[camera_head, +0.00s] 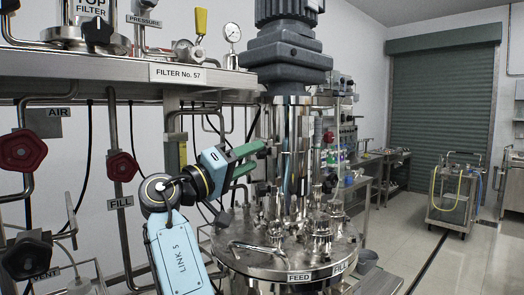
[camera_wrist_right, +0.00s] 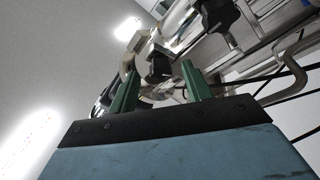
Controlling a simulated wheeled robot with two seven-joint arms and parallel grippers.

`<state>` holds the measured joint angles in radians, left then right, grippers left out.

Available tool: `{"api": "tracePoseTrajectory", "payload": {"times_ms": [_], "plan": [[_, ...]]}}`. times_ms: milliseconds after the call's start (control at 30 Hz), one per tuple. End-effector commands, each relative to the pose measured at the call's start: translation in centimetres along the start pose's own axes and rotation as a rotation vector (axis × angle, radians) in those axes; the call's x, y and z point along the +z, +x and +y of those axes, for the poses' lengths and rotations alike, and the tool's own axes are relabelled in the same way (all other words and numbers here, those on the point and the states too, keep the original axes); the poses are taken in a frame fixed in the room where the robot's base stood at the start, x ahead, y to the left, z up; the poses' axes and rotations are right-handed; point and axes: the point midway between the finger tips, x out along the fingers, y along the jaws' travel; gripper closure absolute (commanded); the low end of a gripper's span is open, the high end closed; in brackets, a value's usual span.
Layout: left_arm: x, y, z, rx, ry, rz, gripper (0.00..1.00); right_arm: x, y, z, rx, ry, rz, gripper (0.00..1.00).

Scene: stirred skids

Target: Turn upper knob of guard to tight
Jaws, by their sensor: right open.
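My right gripper (camera_head: 256,160) is open, its two green fingers pointing right toward the shiny vessel column (camera_head: 298,150) under the grey motor. In the right wrist view the open fingers (camera_wrist_right: 160,68) frame a small black knob (camera_wrist_right: 158,70) on metal fittings, which appears to lie beyond the fingertips. A larger black knob (camera_wrist_right: 220,14) shows farther up and right there. I cannot tell which knob is the guard's upper one, nor its tightness. In the head view the fingertips are close to the column's left side; contact cannot be judged. My left gripper is not in view.
The vessel lid (camera_head: 250,258) with metal fittings stands below the gripper. Red valve handwheels (camera_head: 22,150) and pipes line the left. A steel shelf (camera_head: 120,72) runs above the arm. A trolley (camera_head: 455,195) stands on open floor at the right.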

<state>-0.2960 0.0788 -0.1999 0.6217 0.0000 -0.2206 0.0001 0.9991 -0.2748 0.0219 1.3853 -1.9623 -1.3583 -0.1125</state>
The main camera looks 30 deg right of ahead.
Motion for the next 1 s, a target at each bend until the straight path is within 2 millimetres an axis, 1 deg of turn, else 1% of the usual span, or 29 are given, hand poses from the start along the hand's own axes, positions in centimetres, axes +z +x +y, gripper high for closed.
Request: {"api": "tracePoseTrajectory", "payload": {"times_ms": [33, 133, 267, 433, 467, 700, 800, 1000], "plan": [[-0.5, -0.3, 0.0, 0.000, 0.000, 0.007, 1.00, -0.1, 0.4, 0.1, -0.002, 0.001, 0.001, 0.51], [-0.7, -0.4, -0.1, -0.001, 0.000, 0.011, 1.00, -0.2, 0.8, 0.0, -0.004, 0.002, 0.006, 0.51], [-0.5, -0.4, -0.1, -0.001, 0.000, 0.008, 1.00, -0.3, 1.0, 0.0, -0.005, 0.003, 0.007, 0.51], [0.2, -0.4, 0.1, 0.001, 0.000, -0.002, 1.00, -0.2, 1.0, -0.1, -0.005, 0.003, 0.007, 0.51], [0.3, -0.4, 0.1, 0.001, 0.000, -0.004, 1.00, -0.2, 1.0, -0.1, -0.005, 0.003, 0.007, 0.52], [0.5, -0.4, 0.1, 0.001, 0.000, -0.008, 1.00, -0.2, 1.0, -0.1, -0.005, 0.003, 0.006, 0.83], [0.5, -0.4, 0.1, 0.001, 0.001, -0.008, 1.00, -0.2, 1.0, -0.1, -0.005, 0.002, 0.006, 0.95], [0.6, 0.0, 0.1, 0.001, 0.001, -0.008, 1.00, -0.2, 1.0, -0.1, 0.003, 0.018, 0.006, 0.95]]}}
